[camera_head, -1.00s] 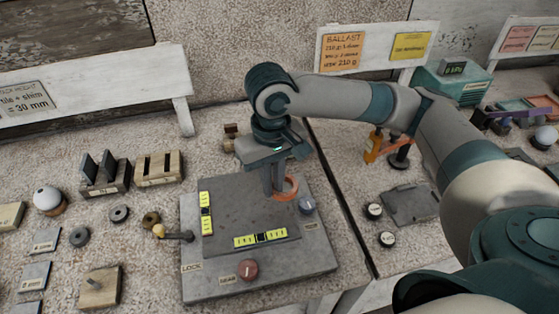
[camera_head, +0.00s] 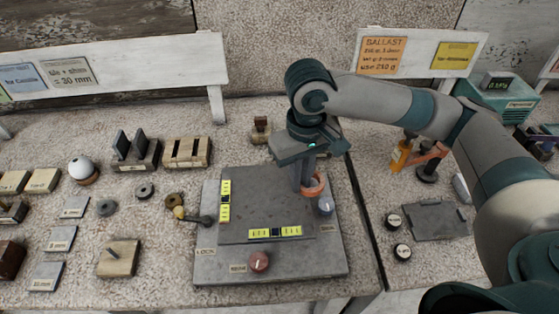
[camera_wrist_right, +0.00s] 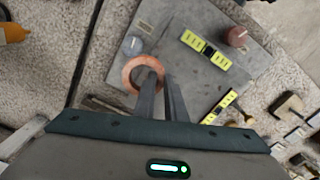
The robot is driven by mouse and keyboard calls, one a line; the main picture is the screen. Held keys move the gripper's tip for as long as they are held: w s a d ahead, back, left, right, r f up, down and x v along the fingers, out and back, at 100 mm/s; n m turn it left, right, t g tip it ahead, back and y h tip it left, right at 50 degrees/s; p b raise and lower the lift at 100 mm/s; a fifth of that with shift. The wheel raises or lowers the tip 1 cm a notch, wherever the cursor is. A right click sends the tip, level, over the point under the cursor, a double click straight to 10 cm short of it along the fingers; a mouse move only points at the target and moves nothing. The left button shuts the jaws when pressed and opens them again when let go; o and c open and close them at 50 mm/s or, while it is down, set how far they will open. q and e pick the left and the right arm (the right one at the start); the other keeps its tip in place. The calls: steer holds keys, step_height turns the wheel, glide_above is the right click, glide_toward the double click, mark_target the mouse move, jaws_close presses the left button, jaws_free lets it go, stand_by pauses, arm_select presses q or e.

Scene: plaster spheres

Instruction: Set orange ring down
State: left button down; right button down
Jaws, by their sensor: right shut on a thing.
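The orange ring (camera_head: 318,190) is at the back right of the dark grey levelling plate (camera_head: 270,200), beside a blue-grey knob (camera_head: 326,206). My right gripper (camera_head: 307,188) points down and is shut on the ring's edge. In the right wrist view the ring (camera_wrist_right: 128,72) shows at the fingertips (camera_wrist_right: 159,84), with the plate beneath it. I cannot tell whether the ring touches the plate or hangs just above it. My left gripper is not in view.
Two yellow level vials (camera_head: 275,232) lie on the plate, and a red knob (camera_head: 259,261) is at its front. A white sphere (camera_head: 81,168), slotted blocks (camera_head: 187,152) and small tiles stand to the left.

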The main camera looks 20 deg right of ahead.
steer(key=shift+w+a+r+n+p, duration=0.2)
steer(key=shift+n+p, duration=0.15)
steer(key=shift+n, duration=0.25)
steer(key=shift+w+a+r+n+p, duration=0.1)
steer(key=shift+r+n+p, duration=0.15)
steer(key=shift+n, duration=0.35)
steer(key=shift+w+a+r+n+p, duration=0.1)
steer(key=shift+w+a+n+p, duration=0.45)
steer(key=shift+n+p, duration=3.4)
steer(key=shift+w+a+r+n+p, duration=0.1)
steer(key=shift+w+a+n+p, duration=0.55)
steer(key=shift+n, duration=6.05)
steer(key=shift+w+a+r+n+p, duration=0.15)
steer(key=shift+w+n+p, duration=0.6)
steer(key=shift+n+p, duration=3.45)
steer(key=shift+n+b, duration=1.15)
steer(key=shift+b, duration=0.05)
steer(key=shift+f, duration=0.2)
steer(key=shift+f+b, duration=1.4)
steer(key=shift+f, duration=1.3)
